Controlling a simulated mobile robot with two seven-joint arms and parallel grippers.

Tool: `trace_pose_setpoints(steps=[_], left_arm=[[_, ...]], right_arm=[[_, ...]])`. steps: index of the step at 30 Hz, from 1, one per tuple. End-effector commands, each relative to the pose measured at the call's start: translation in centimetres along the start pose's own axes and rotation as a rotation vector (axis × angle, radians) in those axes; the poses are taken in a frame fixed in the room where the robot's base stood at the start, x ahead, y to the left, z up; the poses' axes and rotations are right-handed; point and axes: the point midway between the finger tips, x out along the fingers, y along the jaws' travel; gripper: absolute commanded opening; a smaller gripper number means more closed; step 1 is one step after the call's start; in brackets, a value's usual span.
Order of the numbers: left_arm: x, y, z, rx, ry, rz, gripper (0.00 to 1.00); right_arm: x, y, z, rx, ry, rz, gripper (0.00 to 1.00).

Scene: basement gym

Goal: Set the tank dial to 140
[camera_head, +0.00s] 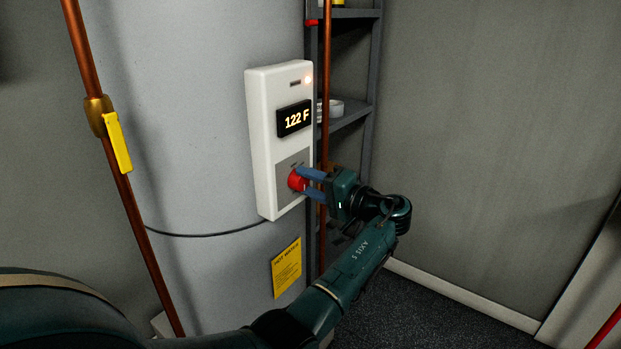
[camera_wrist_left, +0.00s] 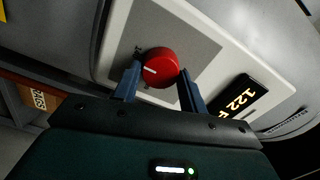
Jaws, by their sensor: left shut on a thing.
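The tank dial is a round red knob (camera_head: 297,180) with a white pointer mark, low on a white control box (camera_head: 262,150) fixed to the grey tank (camera_head: 200,110). The box's display (camera_head: 294,118) reads 122 F. My left gripper (camera_head: 308,183) reaches the knob from the right and is shut on it. In the left wrist view, the red knob (camera_wrist_left: 160,68) sits between the two blue fingers (camera_wrist_left: 158,85), and its white mark points left in that picture. The display (camera_wrist_left: 242,98) shows 122 there too. My right gripper is not in view.
A copper pipe with a yellow valve handle (camera_head: 118,143) runs left of the box. Another copper pipe (camera_head: 325,120) stands close by the box's right side, before a dark shelf rack (camera_head: 350,116). A yellow label (camera_head: 286,267) is below. Floor at right is clear.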

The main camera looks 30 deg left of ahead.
Motion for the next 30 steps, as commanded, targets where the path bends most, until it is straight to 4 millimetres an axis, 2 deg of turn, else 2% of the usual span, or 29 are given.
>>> trace_pose_setpoints(steps=[15, 16, 24, 30], left_arm=[[-0.05, 0.10, 0.02, 0.024, 0.001, 0.001, 0.19], [-0.05, 0.10, 0.02, 0.024, 0.001, 0.001, 0.43], [-0.03, 0.05, 0.01, 0.021, 0.000, 0.000, 0.64], [-0.04, 0.03, 0.00, 0.020, 0.000, 0.000, 0.64]], right_arm=[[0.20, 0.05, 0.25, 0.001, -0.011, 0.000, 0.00], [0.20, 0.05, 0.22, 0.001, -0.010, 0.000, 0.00], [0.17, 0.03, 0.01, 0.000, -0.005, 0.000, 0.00], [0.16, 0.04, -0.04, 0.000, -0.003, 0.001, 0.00]])
